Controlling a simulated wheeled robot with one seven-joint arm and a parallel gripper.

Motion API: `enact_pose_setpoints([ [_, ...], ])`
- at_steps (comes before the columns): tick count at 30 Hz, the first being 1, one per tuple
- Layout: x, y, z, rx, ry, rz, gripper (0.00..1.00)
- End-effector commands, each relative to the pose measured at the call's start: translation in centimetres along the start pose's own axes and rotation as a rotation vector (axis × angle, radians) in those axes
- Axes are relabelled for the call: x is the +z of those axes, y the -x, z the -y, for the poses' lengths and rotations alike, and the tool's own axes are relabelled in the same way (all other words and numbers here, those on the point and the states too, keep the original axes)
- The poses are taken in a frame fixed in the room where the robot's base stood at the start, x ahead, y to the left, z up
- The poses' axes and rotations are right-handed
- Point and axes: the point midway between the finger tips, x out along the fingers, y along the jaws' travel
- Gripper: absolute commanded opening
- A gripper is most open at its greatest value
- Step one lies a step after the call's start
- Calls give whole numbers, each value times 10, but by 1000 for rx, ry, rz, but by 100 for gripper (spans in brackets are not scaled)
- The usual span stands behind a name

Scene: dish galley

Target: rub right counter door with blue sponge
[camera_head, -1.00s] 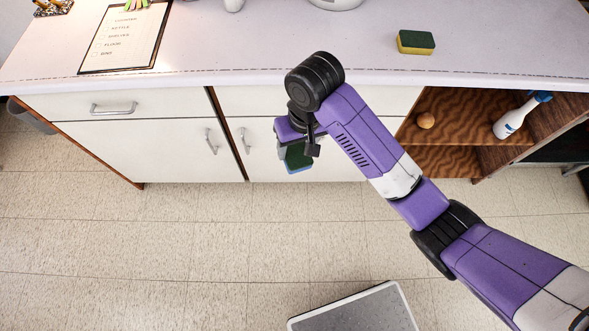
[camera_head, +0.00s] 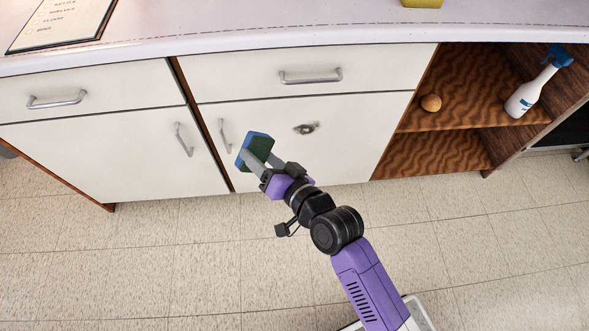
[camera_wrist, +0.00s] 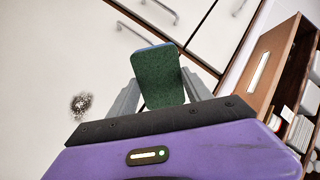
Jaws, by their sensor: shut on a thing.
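The right counter door (camera_head: 350,140) is white, shut, with a bar handle (camera_head: 225,135) at its left edge. A dark smudge (camera_head: 305,129) marks its upper middle; in the wrist view the smudge (camera_wrist: 80,105) lies left of my gripper. My gripper (camera_head: 262,163) is shut on the blue sponge (camera_head: 256,146), which has a dark green scouring face. The sponge (camera_wrist: 158,75) stands up between the two grey fingers in the wrist view. It is in front of the door's left part, near the handle, left of and lower than the smudge. I cannot tell whether it touches the door.
The left door (camera_head: 110,160) and two drawers (camera_head: 310,75) are shut, with protruding handles. A clipboard (camera_head: 60,22) and a yellow sponge (camera_head: 421,3) lie on the counter. The tiled floor in front is clear.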

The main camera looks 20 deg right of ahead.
Motion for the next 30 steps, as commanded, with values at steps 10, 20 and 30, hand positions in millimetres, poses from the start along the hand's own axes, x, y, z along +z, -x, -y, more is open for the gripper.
enact_pose_setpoints([
  [10, 0, 31, -67, 5, -27, -204, 20],
  [20, -6, 51, -102, 19, -33, -307, 20],
  [30, -22, 68, -129, 48, -39, -393, 20],
])
